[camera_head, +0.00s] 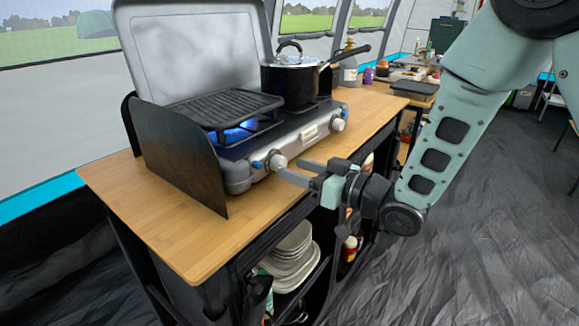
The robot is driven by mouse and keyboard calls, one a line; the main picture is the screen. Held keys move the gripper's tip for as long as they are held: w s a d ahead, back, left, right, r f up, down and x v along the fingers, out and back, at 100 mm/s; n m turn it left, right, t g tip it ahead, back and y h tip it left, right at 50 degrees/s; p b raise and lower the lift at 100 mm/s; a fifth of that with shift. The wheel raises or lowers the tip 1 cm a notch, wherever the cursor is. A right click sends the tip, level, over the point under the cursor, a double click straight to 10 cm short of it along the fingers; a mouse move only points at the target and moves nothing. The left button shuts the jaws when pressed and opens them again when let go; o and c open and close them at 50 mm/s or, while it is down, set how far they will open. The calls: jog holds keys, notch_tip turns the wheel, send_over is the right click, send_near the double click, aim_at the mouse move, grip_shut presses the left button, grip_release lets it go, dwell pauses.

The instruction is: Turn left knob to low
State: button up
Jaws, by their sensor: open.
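The camping stove (238,140) stands on the wooden counter with its lid raised. Its left knob (277,162) is on the front face, below the grill side; the right knob (338,124) is farther along. A blue flame (236,131) shows under the left grill plate. My gripper (296,171) reaches in from the right, in front of the stove. Its fingers are apart, with the tips close to the left knob. I cannot tell whether they touch it or sit around it. The knob's pointer is too small to read.
A lidded pot (291,84) stands on the right burner, its handle pointing right. A dark side panel (177,150) shields the stove's left end. The wooden counter (190,237) is bare at its front left. Plates (292,256) sit on the shelf below. Floor is open at right.

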aim_at(279, 163)
jog(key=shift+x, duration=1.35)
jog(key=c, duration=1)
jog(key=shift+o, duration=0.2)
